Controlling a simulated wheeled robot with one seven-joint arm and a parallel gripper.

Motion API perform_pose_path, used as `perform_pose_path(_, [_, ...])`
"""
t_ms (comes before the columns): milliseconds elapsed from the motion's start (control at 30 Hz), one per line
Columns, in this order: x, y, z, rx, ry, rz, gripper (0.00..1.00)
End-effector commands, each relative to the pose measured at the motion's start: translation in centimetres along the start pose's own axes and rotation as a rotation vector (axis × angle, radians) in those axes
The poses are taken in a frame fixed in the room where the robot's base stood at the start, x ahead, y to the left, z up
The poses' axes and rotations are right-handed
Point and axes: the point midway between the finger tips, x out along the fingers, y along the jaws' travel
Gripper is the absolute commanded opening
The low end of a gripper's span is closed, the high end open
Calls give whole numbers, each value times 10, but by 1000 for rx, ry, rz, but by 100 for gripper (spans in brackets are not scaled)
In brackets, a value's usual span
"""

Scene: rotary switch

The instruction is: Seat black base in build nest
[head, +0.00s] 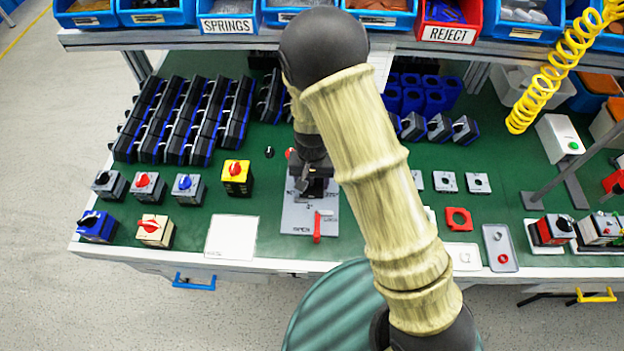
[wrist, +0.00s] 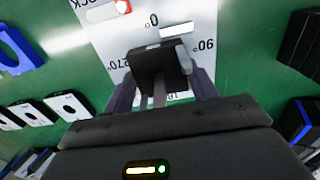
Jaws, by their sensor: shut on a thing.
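The black base (wrist: 155,58) shows in the wrist view as a dark block between the fingers of my gripper (wrist: 160,85), which is shut on it. The build nest is on a light plate (head: 298,220) marked with angles and a lock slot; the plate also fills the top of the wrist view (wrist: 105,38). The base is over the middle of the angle markings; I cannot tell whether it touches the nest, which is hidden beneath it. In the head view my gripper (head: 312,182) points down over the plate's back part. A red lever (head: 318,228) stands at the plate's front.
Finished switches (head: 237,177) stand to the left, with racks of black-and-blue parts (head: 180,120) behind them. An empty white pad (head: 231,236) lies left of the plate. Grey square plates (head: 445,182) and a red frame (head: 459,219) lie to the right. A shelf of bins runs along the back.

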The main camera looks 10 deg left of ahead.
Motion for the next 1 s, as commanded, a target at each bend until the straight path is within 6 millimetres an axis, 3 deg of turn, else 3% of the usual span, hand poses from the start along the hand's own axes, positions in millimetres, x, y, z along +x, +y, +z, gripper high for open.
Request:
perform_pose_path(200, [4,0,0,0,0,0,33])
perform_pose_path(233, [3,0,0,1,0,0,63])
perform_pose_path(300, [3,0,0,0,0,0,77])
perform_pose_path(333, [3,0,0,0,0,0,79])
perform_pose_path(733, [-4,0,0,-1,1,0,79])
perform_pose_path(1000, [-47,-1,-1,-3,5,-2,79])
